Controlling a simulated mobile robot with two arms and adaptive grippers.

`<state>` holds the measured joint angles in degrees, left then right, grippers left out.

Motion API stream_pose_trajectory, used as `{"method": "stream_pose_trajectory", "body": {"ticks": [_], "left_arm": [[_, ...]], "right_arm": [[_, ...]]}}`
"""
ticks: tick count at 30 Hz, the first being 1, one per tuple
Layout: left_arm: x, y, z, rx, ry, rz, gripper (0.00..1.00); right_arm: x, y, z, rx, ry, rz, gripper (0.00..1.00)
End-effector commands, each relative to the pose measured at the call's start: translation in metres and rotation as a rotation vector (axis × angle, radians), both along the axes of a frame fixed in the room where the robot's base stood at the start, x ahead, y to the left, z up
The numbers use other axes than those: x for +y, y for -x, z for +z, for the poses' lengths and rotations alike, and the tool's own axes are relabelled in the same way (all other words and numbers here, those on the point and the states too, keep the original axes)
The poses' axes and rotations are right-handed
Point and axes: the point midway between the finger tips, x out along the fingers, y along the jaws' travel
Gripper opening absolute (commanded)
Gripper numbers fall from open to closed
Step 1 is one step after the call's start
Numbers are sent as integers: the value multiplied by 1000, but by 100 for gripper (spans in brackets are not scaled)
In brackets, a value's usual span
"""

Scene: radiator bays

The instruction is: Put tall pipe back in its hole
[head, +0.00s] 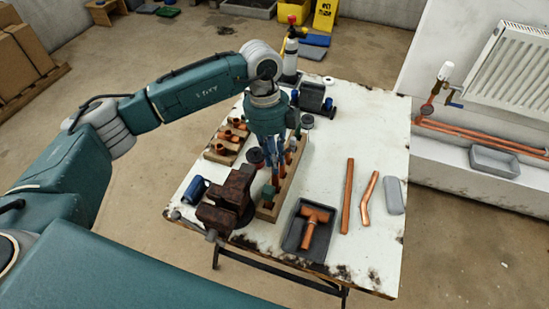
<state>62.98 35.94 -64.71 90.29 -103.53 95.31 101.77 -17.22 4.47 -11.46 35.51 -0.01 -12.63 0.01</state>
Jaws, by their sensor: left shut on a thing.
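My left gripper (273,168) comes down from above over the wooden rack (268,212) on the white worktable. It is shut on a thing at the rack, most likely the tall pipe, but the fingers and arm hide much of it. Copper-coloured pipe (292,150) shows close beside the fingers. I cannot tell whether the held piece sits in a hole or above one. My right gripper is not in view.
A rusty vise (230,200) stands left of the rack. A grey tray (290,240) with a copper tee is in front right. Copper fittings (229,137) sit behind left. The table's right rear is clear.

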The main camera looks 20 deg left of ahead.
Motion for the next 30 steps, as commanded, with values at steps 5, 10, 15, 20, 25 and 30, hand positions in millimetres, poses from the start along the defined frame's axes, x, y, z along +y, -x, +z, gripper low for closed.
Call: {"method": "stream_pose_trajectory", "body": {"ticks": [5, 10, 15, 20, 25, 30], "left_arm": [[0, 0, -8, 0, 0, 0, 0], [0, 0, -19, 0, 0, 0, 0], [0, 0, -27, 0, 0, 0, 0], [0, -1, -28, 0, 0, 0, 0], [0, -1, -28, 0, 0, 0, 0], [0, -1, -31, 0, 0, 0, 0]], "right_arm": [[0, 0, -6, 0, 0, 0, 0], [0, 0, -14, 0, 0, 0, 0], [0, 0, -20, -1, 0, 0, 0], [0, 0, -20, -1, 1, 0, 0], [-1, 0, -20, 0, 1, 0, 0], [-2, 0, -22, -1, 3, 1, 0]]}}
